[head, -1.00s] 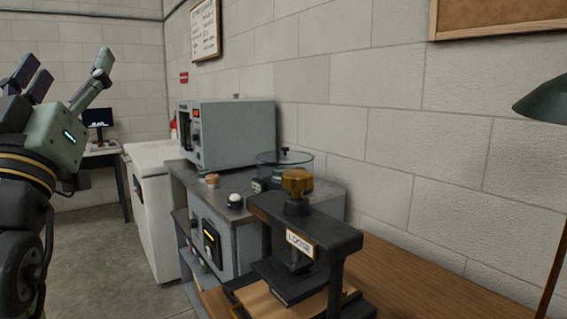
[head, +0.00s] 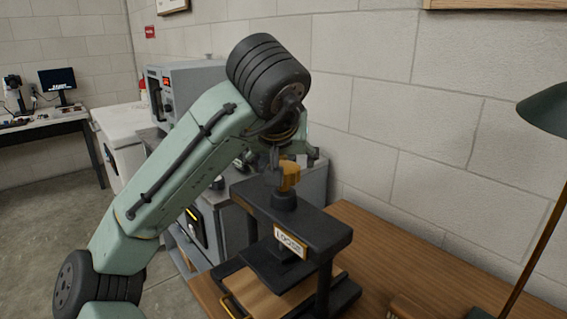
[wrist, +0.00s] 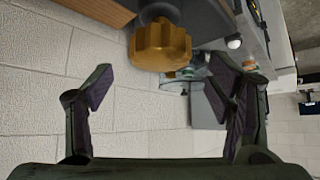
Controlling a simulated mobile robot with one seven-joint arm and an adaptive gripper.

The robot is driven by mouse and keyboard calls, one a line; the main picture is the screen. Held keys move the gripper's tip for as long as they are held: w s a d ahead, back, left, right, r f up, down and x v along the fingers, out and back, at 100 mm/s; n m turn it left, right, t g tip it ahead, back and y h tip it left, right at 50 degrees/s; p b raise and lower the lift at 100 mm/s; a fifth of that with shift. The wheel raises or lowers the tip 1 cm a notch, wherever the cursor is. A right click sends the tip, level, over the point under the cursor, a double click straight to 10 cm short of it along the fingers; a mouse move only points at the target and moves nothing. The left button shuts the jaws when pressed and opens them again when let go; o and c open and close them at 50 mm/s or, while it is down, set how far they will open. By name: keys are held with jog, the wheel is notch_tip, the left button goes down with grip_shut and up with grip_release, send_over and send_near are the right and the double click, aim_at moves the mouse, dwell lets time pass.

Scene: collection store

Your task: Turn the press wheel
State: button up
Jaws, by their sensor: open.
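The press wheel is a brass, scalloped knob (head: 289,174) on top of the black press (head: 318,232). A plate on the press reads "LOOSE". In the wrist view the wheel (wrist: 160,46) shows at the top centre, beyond the fingertips and between their lines. My gripper (wrist: 160,92) is open and empty, with one finger on each side of the picture. In the head view my gripper (head: 277,158) is at the wheel's height, partly hidden by my wrist and overlapping the wheel's left side. I cannot tell there whether it touches.
The press stands on a wooden bench (head: 385,255). Behind it are a grey cabinet (head: 228,215) and a grey box-shaped device (head: 185,82). A block wall (head: 390,110) runs close along the right. A lamp (head: 548,108) stands at the far right. A brush (head: 408,308) lies in front.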

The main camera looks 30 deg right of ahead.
aim_at(284, 165)
jog(key=shift+p+x, duration=0.35)
jog(key=shift+x, duration=2.15)
jog(key=c, duration=1.2)
jog(key=shift+o, duration=0.2)
